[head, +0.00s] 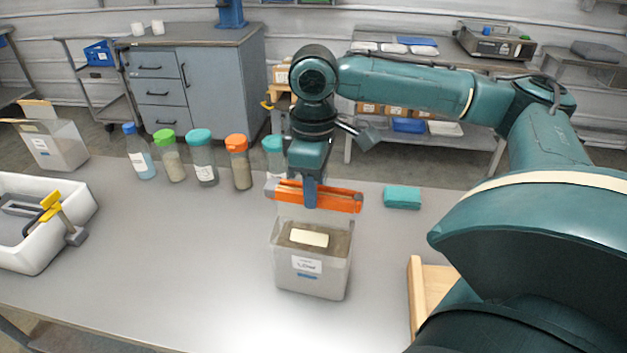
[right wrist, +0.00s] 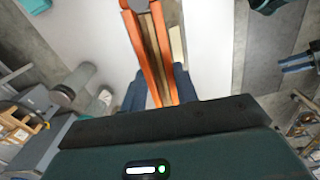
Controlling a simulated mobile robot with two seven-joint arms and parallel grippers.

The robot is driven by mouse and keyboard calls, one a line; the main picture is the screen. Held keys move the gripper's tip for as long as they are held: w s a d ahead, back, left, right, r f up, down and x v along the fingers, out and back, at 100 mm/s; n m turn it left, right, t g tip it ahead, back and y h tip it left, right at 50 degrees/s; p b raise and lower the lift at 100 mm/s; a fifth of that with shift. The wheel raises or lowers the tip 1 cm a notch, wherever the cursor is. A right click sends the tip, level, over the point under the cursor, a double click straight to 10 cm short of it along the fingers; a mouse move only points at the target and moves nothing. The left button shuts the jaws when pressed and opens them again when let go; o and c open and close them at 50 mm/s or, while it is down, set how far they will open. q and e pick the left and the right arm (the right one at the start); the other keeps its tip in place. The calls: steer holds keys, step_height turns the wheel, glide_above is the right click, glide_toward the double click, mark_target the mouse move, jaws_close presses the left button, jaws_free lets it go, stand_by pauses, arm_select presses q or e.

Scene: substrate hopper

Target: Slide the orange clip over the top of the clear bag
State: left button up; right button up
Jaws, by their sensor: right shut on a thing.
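The orange clip (head: 335,198) is a long bar held level by my right gripper (head: 311,192), whose fingers are shut on it near its middle. In the right wrist view the clip (right wrist: 150,50) runs lengthwise between the fingers. The clear bag (head: 311,268) stands upright on the table, with dark substrate, a white label on its front and a pale patch on top of the fill. The clip is over the bag's upper edge; I cannot tell whether the edge lies inside it.
Several bottles with blue, green, teal and orange caps (head: 239,163) stand behind the bag. A teal block (head: 402,198) lies to the right, near a wooden piece (head: 430,290). A white tray (head: 45,250) with tools and another bag (head: 55,148) are at the left. The table between is clear.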

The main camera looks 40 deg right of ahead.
steer(key=o, duration=1.6)
